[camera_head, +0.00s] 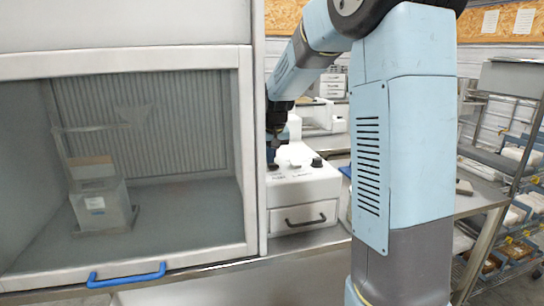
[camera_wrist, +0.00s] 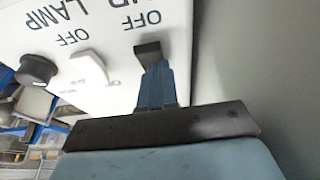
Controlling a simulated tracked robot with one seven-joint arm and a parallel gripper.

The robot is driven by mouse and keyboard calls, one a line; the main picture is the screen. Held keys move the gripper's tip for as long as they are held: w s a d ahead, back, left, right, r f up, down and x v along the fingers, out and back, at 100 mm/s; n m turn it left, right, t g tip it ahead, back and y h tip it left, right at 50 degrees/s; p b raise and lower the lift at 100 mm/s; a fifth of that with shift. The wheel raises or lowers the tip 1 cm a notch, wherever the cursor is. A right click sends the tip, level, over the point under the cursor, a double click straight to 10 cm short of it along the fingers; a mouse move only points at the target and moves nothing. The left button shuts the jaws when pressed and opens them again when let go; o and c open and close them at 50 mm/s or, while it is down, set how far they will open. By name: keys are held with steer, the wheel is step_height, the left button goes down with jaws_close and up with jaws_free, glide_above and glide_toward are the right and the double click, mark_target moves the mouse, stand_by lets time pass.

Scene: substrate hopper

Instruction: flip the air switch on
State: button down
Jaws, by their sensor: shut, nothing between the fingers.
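The white control box (camera_head: 305,185) stands right of the hood in the head view, with its switches on the top face. In the wrist view its panel (camera_wrist: 110,20) carries OFF marks and lettering reading LAMP and a partly cut-off word. My gripper (camera_wrist: 150,50) is shut, its dark fingertips at the panel just beside the OFF mark under the cut-off word. The air switch is not clearly visible; the fingers seem to cover that spot. Whether they touch it I cannot tell.
A white rocker switch (camera_wrist: 88,68) and a black knob (camera_wrist: 36,70) sit left of the fingers in the wrist view. The hood (camera_head: 150,58) with a blue handle (camera_head: 127,274) and a clear container (camera_head: 102,207) inside is close on the left. Shelving (camera_head: 510,150) stands right.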

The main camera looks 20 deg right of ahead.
step_height(320, 180, up, 14)
stand_by(0.8)
steer(key=shift+f, duration=0.1)
